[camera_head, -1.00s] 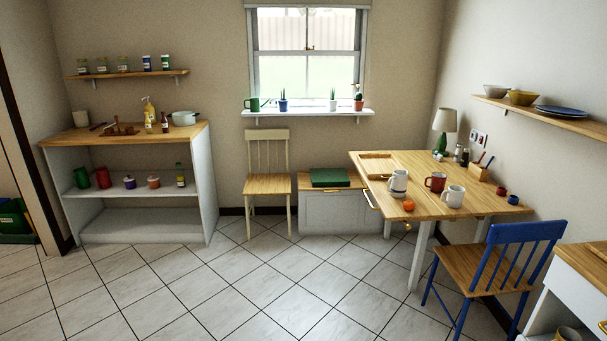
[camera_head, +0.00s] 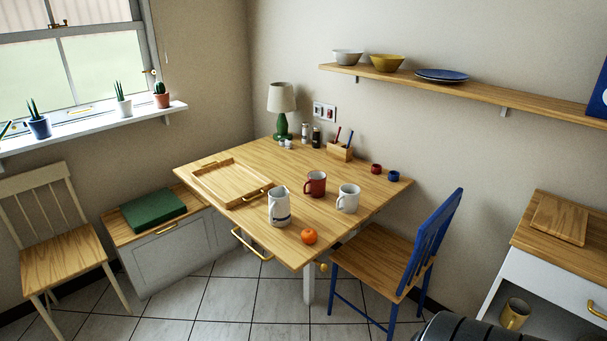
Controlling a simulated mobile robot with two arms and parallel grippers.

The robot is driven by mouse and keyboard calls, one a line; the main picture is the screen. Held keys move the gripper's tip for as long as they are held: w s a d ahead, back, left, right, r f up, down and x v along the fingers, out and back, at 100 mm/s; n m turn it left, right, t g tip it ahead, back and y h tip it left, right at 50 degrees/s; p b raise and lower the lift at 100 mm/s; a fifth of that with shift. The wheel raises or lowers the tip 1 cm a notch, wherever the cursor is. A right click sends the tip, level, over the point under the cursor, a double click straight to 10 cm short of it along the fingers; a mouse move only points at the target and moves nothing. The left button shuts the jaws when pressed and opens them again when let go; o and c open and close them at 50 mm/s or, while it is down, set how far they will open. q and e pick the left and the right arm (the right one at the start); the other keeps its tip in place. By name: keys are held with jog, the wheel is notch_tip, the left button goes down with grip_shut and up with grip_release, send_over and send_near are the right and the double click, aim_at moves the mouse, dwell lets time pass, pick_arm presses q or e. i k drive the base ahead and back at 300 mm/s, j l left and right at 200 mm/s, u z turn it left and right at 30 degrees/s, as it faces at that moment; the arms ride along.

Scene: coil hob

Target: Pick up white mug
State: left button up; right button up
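The white mug (camera_head: 348,198) stands upright on the wooden table (camera_head: 243,240), towards its right side. A red mug (camera_head: 315,184) stands just left of and behind it. A white jug with a dark band (camera_head: 279,206) stands further left, apart from the white mug. An orange fruit (camera_head: 309,236) lies in front, near the table's front corner. Neither of my grippers shows in the head view.
A wooden tray (camera_head: 232,183) lies on the table's left part; a green lamp (camera_head: 281,108) and a pen holder (camera_head: 340,151) stand at the back. A blue chair (camera_head: 392,252) stands close at the table's right front side. Tiled floor (camera_head: 250,300) is clear in front.

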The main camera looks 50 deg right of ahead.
aim_at(348, 202)
jog(key=i+z, duration=0.2)
jog(key=i, duration=0.35)
jog(key=i+j+z, duration=0.2)
jog(key=i, duration=0.35)
jog(key=i+j+z, duration=0.2)
jog(key=i, duration=0.3)
